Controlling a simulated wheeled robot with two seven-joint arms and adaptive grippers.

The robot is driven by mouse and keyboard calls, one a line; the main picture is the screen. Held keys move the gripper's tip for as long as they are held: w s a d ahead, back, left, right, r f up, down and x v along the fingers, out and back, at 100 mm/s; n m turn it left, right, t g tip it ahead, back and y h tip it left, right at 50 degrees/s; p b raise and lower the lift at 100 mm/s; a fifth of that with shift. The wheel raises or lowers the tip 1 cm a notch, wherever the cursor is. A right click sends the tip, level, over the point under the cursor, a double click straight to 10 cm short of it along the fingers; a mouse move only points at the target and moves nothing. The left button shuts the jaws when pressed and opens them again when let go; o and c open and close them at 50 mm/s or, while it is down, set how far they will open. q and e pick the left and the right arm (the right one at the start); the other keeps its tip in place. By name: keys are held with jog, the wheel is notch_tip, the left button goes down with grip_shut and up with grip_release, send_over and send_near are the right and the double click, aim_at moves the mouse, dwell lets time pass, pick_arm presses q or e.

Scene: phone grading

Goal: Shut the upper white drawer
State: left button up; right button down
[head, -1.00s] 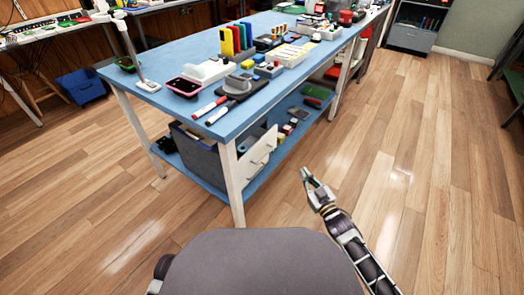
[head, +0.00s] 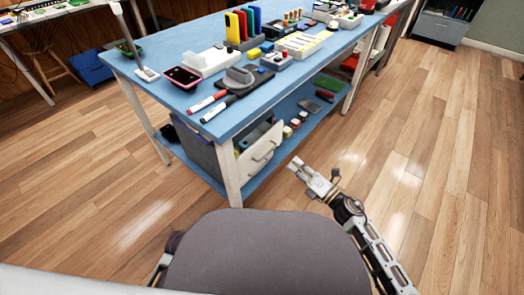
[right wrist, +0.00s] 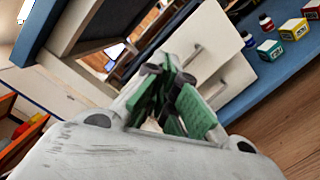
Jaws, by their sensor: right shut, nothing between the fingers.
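The white drawer fronts (head: 254,165) are on the lower shelf of the blue table, near its front leg, one above the other with bar handles. The upper white drawer (head: 270,138) appears to stand out from the grey body behind it, with a dark gap at its top. In the right wrist view the white front (right wrist: 215,38) and its handles fill the upper middle, beyond the fingers. My right gripper (head: 295,165) is shut and empty, to the right of the drawers and apparently apart from them. Its green-padded fingers (right wrist: 175,105) partly hide the front. My left gripper is out of view.
The blue table (head: 222,118) carries phones, markers and small devices. Its near white leg (head: 229,172) stands beside the drawers. Small bottles and boxes (right wrist: 293,28) sit on the shelf to the right. The wood floor (head: 430,190) at the right is free.

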aim_at(254, 149)
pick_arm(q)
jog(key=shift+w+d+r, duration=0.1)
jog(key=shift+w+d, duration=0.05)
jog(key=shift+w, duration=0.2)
pick_arm(e)
jog(key=shift+s+a+f+n+g+y, duration=0.2)
jog(key=shift+s+a+n+g, duration=0.2)
jog(key=shift+n, duration=1.95)
jog(key=shift+s+a+f+n+g+y, duration=0.15)
jog(key=shift+s+a+f+n+g, duration=0.2)
jog(key=shift+n, duration=2.05)
jog(key=shift+s+a+f+n+g+y, duration=0.15)
jog(key=shift+s+a+n+g, duration=0.25)
jog(key=shift+n, duration=1.95)
jog(key=shift+w, duration=0.2)
